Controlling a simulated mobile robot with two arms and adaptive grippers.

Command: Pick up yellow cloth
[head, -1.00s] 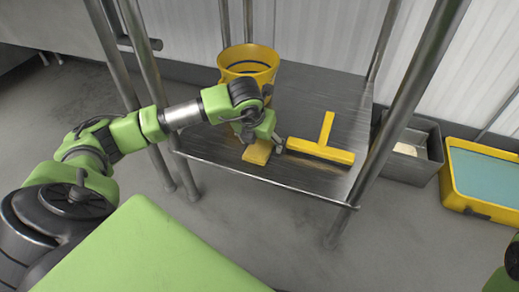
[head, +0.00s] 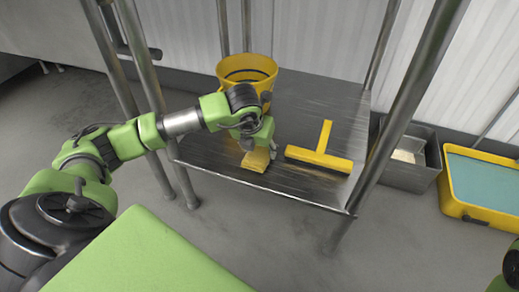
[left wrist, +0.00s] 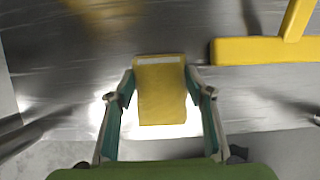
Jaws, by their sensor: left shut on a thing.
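The yellow cloth (head: 256,161) is a small folded block near the front edge of the metal shelf (head: 213,161). In the left wrist view, the cloth (left wrist: 161,95) lies between the two fingers of my left gripper (left wrist: 160,90), with a pale strip along its far edge. In the head view, my left gripper (head: 259,148) reaches down over the cloth and is shut on it. I cannot tell whether the cloth is clear of the shelf. My right gripper is not in view.
A yellow bucket (head: 247,68) stands behind my left gripper. A yellow squeegee (head: 320,159) lies to its right on the shelf. Metal posts (head: 410,105) frame the shelf. A grey bin (head: 408,178) and a yellow-rimmed tray (head: 458,207) stand on the floor at right.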

